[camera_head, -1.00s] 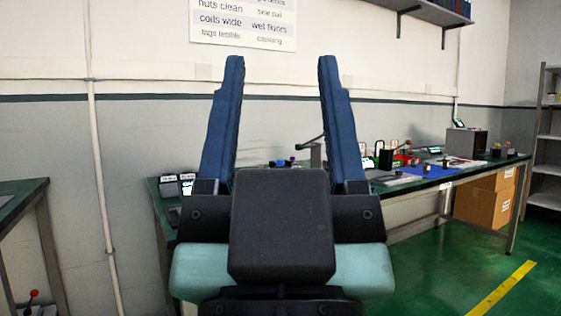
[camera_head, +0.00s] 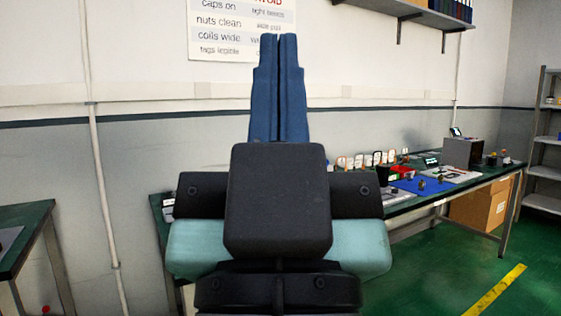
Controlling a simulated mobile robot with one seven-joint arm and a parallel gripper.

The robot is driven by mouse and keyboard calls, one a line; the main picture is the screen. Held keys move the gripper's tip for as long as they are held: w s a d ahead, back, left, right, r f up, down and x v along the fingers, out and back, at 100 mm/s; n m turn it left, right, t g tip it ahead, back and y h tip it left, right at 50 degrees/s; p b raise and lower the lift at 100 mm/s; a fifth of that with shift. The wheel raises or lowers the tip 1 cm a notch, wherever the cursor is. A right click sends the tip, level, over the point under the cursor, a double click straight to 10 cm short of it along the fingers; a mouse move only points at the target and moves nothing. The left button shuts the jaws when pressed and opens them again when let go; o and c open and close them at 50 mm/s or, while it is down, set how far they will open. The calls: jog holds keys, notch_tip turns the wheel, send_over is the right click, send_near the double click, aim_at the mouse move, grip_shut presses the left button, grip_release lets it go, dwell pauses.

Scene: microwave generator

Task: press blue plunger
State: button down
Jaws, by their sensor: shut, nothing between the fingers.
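My gripper (camera_head: 278,40) fills the middle of the head view, its two blue fingers shut against each other and pointing up, with nothing between them. It is in front of the green-topped workbench (camera_head: 445,188) and hides the bench's left and middle parts. I cannot make out a blue plunger now; the gripper may cover it. A blue mat (camera_head: 421,186) with small items on it lies on the visible right part of the bench.
Another green table (camera_head: 25,230) is at the left and a shelf rack (camera_head: 546,150) at the right. Green floor (camera_head: 435,275) is free at front right.

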notch_tip(320, 180, up, 19)
jog(key=p, duration=1.6)
